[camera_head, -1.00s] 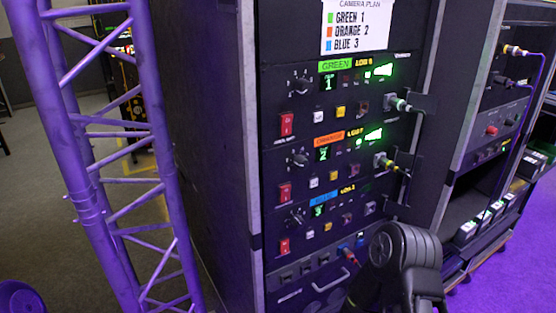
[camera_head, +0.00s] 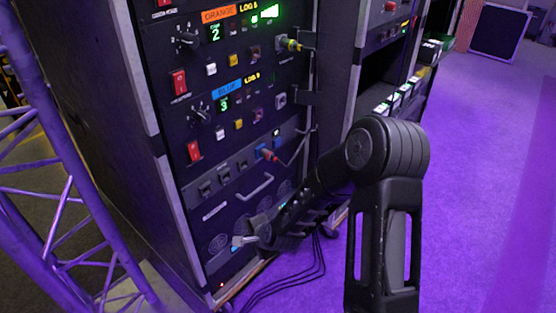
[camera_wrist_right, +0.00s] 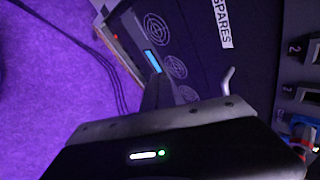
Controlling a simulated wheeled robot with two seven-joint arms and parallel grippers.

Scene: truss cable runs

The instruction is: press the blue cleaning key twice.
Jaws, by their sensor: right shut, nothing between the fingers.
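The blue-labelled unit (camera_head: 227,89) is in the rack in the head view, with a lit green 3, a knob and a red rocker switch. Its small keys include a white key (camera_head: 220,134), a yellow key (camera_head: 238,124) and a dark key (camera_head: 257,112). Their lettering is too small to read, so I cannot tell which is the cleaning key. My right gripper (camera_head: 241,241) is shut and empty, low in front of the rack's bottom panel, well below these keys. In the wrist view its fingers (camera_wrist_right: 156,92) point toward the bottom panel. My left gripper is out of view.
The orange-labelled unit (camera_head: 219,15) sits above the blue one. Below are a red plug (camera_head: 269,155) and a metal handle (camera_head: 255,187). A purple truss (camera_head: 70,200) stands at the left. Black cables (camera_head: 300,280) lie on the floor. Purple floor at the right is open.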

